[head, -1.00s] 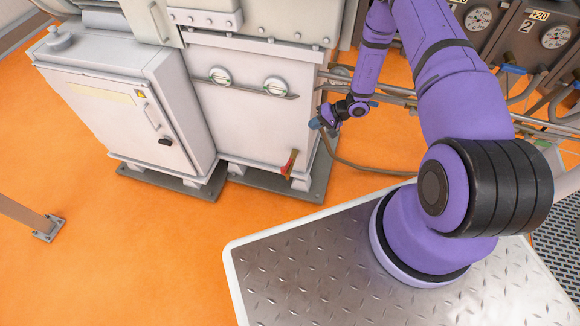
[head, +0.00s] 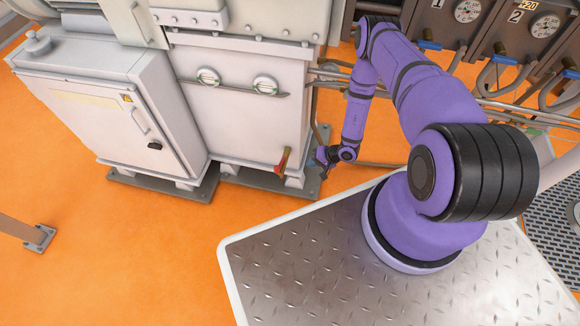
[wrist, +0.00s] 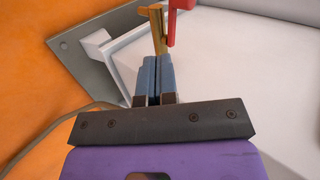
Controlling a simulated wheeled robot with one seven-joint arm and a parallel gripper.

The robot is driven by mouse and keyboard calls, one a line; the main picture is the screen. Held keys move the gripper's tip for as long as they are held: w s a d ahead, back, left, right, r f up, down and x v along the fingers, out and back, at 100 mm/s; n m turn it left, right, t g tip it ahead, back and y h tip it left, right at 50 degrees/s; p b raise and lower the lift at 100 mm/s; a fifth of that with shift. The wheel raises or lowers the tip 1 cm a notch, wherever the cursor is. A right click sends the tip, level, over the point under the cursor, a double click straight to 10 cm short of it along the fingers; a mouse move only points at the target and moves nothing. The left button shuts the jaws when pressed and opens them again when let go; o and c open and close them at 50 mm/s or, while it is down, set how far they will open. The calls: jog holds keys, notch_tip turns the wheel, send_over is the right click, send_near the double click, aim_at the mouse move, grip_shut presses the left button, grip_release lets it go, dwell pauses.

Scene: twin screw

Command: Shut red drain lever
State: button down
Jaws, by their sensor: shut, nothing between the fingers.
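The red drain lever (head: 281,161) sits low on the front of the white machine housing, near its right corner, and hangs roughly upright in the head view. In the wrist view the red lever (wrist: 173,22) is at the top, beside a brass valve part (wrist: 156,30). My gripper (head: 317,161) is low, just right of the lever in the head view. In the wrist view my gripper (wrist: 154,60) has its blue fingers together with nothing between them. The tips are close below the brass part; whether they touch it I cannot tell.
The white housing (head: 240,120) stands on grey foot plates (head: 246,180) behind the lever. A grey cabinet (head: 120,120) is to the left. Pipes and hoses (head: 500,75) run at the right. The orange floor (head: 130,240) in front is clear.

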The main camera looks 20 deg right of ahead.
jog(key=w+a+r+x, duration=0.1)
jog(key=r+x, duration=0.1)
jog(key=x, duration=1)
jog(key=shift+w+a+f, duration=0.15)
jog(key=shift+a+f, duration=0.1)
jog(key=shift+a, duration=0.3)
